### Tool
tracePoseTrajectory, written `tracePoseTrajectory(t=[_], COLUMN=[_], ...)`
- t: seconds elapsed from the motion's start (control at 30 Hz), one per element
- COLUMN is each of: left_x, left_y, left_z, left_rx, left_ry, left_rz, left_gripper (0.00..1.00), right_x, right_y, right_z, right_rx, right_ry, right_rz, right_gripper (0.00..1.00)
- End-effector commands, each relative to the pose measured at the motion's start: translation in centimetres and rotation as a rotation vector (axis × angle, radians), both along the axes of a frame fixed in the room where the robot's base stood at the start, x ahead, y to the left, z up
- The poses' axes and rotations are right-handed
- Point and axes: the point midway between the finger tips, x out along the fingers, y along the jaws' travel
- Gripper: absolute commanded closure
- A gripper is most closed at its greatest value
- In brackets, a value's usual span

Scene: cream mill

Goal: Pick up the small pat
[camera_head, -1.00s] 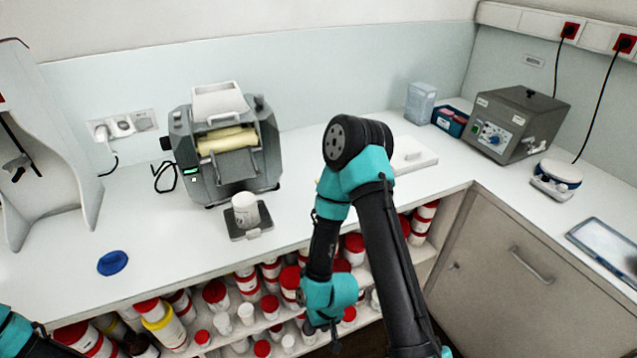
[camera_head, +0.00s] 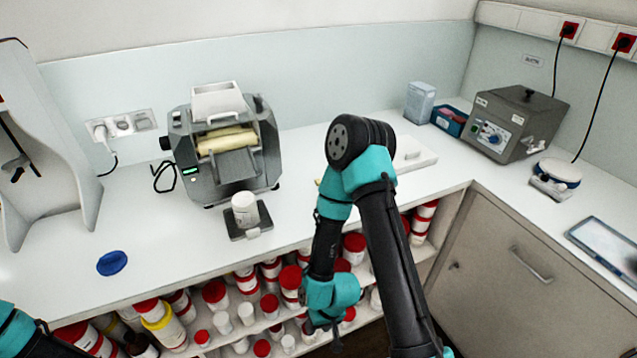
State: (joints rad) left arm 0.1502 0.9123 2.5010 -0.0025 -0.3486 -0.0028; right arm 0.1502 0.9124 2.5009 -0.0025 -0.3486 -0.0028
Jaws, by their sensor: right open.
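My right gripper (camera_head: 323,332) hangs low in front of the shelves below the counter's front edge. It is small and dark here, and it is open with nothing seen in it. I cannot make out a whole small pat. A tiny yellowish bit (camera_head: 318,183) shows on the counter at the left side of my right arm, mostly hidden by it; I cannot tell what it is. A white slab (camera_head: 418,158) lies behind the arm, partly covered. Part of my left arm shows at the bottom left corner, but its gripper is out of view.
A grey roller mill (camera_head: 230,165) stands at the back left. In front of it a white jar (camera_head: 245,210) stands on a small dark scale (camera_head: 250,231). A blue lid (camera_head: 112,263) lies at left. Red-capped jars (camera_head: 215,295) fill the shelves. A grey box device (camera_head: 517,120) stands at right.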

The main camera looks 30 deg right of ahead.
Motion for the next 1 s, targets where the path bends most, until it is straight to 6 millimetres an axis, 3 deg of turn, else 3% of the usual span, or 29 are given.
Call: tracePoseTrajectory(t=[0.47, 0.67, 1.0], left_x=[0.0, 0.0, 0.0], left_y=[0.0, 0.0, 0.0], left_z=[0.0, 0.0, 0.0], left_rx=[0.0, 0.0, 0.0], left_ry=[0.0, 0.0, 0.0], left_rz=[0.0, 0.0, 0.0], left_gripper=[0.57, 0.4, 0.4], right_x=[0.0, 0.0, 0.0], right_y=[0.0, 0.0, 0.0], right_z=[0.0, 0.0, 0.0], right_rx=[0.0, 0.0, 0.0], right_ry=[0.0, 0.0, 0.0], right_rz=[0.0, 0.0, 0.0], right_gripper=[0.57, 0.57, 0.57])
